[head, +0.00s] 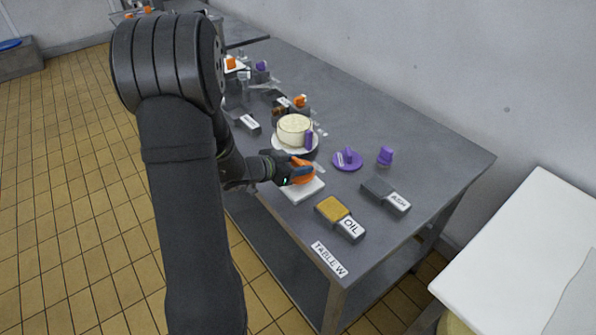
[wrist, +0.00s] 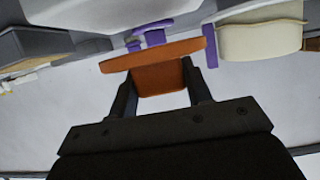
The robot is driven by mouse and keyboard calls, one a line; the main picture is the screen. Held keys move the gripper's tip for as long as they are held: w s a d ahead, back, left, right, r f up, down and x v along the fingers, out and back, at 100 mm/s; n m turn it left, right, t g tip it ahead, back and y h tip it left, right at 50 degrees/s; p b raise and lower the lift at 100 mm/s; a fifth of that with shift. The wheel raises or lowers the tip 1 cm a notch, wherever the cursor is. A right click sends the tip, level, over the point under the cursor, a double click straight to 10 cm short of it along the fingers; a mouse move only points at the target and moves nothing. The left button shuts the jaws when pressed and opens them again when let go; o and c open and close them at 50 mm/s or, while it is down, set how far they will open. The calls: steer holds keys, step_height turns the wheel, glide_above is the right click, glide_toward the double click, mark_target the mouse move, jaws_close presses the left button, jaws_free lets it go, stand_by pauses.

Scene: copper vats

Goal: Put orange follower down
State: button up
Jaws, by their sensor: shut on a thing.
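The orange follower (head: 303,174) is between the fingers of my gripper (head: 288,172), near the front edge of the table. In the wrist view my gripper (wrist: 158,98) is shut on the orange follower (wrist: 158,75), with one finger on each side and its wider rim beyond the fingertips. In the head view the follower shows over a white slab (head: 302,190). I cannot tell whether it touches the slab. The follower's near side is partly hidden by my gripper.
A cream cheese-like round (head: 294,129) stands on a white plate behind the follower. A purple disc with a knob (head: 348,161) and a purple piece (head: 385,156) lie to the right. The OIL pad (head: 334,209) and ASH block (head: 380,189) sit nearer the right end. The table (head: 430,150) is clear at far right.

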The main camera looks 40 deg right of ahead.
steer(key=shift+f, duration=1.45)
steer(key=o, duration=1)
steer(key=shift+f, duration=0.1)
steer(key=shift+a+r, duration=0.2)
steer(key=shift+r, duration=0.05)
steer(key=v, duration=1.1)
steer(key=shift+a+r, duration=0.1)
steer(key=shift+a, duration=0.15)
steer(key=shift+d, duration=0.1)
